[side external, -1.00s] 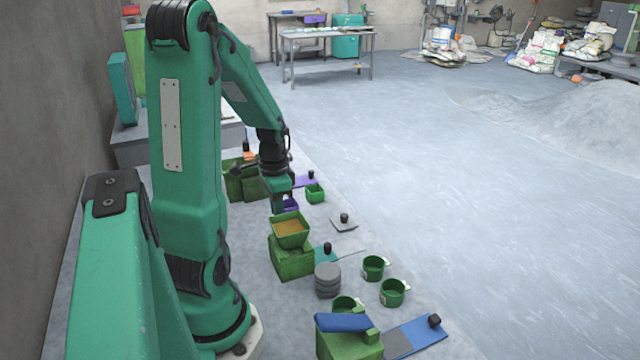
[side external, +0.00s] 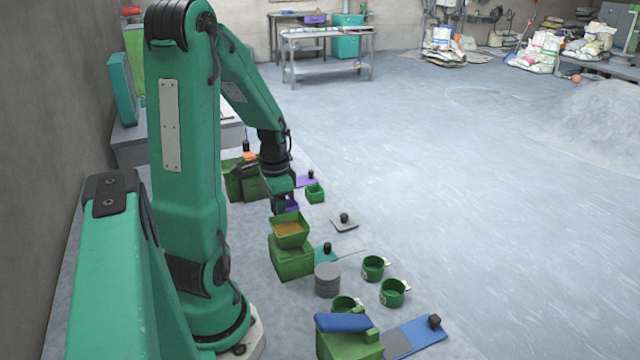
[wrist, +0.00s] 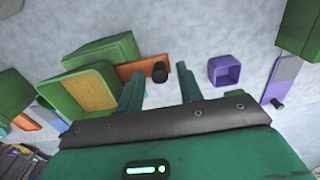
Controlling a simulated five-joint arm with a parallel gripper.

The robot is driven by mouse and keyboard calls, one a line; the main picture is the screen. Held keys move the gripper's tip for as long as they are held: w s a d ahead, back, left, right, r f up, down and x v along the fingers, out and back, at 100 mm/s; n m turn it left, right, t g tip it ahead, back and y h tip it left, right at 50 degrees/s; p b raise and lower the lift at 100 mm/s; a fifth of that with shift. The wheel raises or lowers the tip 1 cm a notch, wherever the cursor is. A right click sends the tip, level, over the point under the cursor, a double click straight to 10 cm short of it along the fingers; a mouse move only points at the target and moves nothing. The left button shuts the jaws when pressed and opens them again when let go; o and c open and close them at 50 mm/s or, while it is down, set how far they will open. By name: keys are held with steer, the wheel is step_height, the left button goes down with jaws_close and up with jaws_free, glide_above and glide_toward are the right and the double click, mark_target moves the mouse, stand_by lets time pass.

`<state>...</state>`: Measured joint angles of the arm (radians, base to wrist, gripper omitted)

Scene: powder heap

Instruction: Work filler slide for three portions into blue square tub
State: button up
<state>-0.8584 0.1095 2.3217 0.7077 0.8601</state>
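A small purple-blue square tub (wrist: 225,71) stands on the table to the right of my fingers in the wrist view. An orange slide (wrist: 131,70) with a black knob (wrist: 160,72) lies beside a green box (wrist: 104,58). A green hopper (wrist: 88,97) holding tan filler is at the left; a filled hopper (side external: 290,229) also shows in the side view, just in front of my gripper (side external: 282,206). My gripper (wrist: 159,76) is open, with the knob showing between its fingertips. Whether the fingers touch the knob cannot be told.
A purple slide (wrist: 284,80) with a dark knob lies at the right in the wrist view. Green cups (side external: 373,267), a grey stack (side external: 327,280) and a blue slide (side external: 416,334) stand nearer the side camera. The floor to the right is open.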

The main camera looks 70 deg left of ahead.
steer(key=shift+r, duration=0.1)
steer(key=shift+r, duration=3.65)
steer(key=w+d+r+t, duration=0.1)
steer(key=d+r, duration=0.3)
steer(key=d, duration=0.7)
steer(key=w+d+r+t, duration=0.1)
steer(key=d+r+t, duration=0.3)
steer(key=d, duration=0.8)
steer(key=shift+d+r+t, duration=0.25)
steer(key=shift+r+t, duration=0.05)
steer(key=shift+r, duration=0.15)
